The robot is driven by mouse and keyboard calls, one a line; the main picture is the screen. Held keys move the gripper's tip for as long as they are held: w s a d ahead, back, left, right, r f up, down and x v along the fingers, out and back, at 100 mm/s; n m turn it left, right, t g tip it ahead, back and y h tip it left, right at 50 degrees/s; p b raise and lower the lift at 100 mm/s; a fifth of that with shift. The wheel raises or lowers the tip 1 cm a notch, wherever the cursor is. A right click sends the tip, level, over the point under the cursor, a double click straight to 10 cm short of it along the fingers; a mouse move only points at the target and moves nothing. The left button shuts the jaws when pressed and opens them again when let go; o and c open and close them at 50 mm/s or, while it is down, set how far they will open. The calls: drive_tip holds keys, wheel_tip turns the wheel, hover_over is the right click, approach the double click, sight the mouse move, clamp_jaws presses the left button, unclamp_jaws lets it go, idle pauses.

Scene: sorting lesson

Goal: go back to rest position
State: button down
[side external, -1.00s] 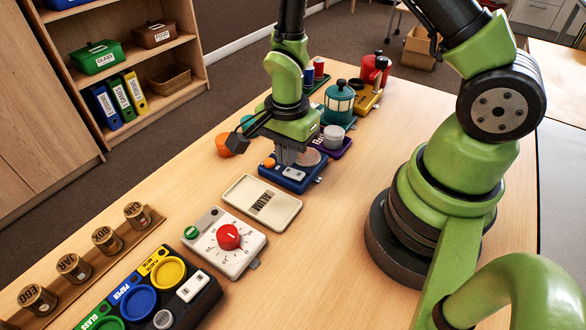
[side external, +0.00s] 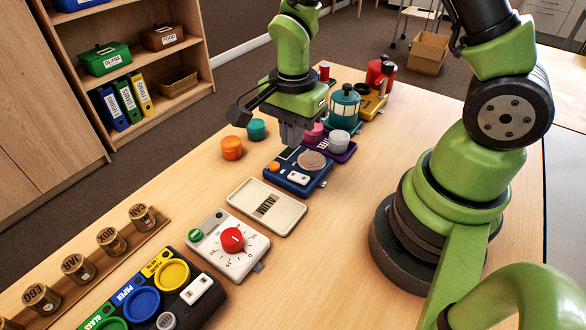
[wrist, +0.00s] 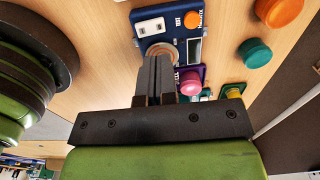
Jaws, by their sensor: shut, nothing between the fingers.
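My gripper (side external: 291,138) hangs above the far part of the blue device (side external: 299,178), which has a round disc, an orange button and a white switch. In the wrist view my gripper (wrist: 154,60) has its fingers together with nothing between them. The blue device also shows there (wrist: 150,26), partly behind the fingers. In the side view the fingers appear apart from the device's surface, though the exact gap is hard to tell.
An orange knob (side external: 232,148) and a teal knob (side external: 257,129) stand left of my gripper. A purple base (side external: 342,152), a teal pot (side external: 343,106) and a red pot (side external: 379,72) stand behind. A cream tray (side external: 290,208), a red-dial timer (side external: 205,236) and stamps (side external: 142,215) lie nearer.

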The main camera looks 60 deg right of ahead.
drive_tip(key=s+r+n+t, duration=0.2)
drive_tip(key=s+r+n, duration=0.1)
drive_tip(key=r, duration=0.4)
drive_tip(key=s+a+r+n+t+y, duration=0.1)
drive_tip(key=s+r+n+t, duration=0.1)
drive_tip(key=s+r+n, duration=0.2)
drive_tip(key=s+a+r+n+t+y, duration=0.1)
drive_tip(key=s+r+n+t, duration=0.2)
drive_tip(key=r+n, duration=0.3)
wheel_tip(320, 180, up, 4)
drive_tip(key=shift+s+f+n, duration=0.1)
drive_tip(key=shift+s+n, duration=0.2)
drive_tip(key=shift+s, duration=0.25)
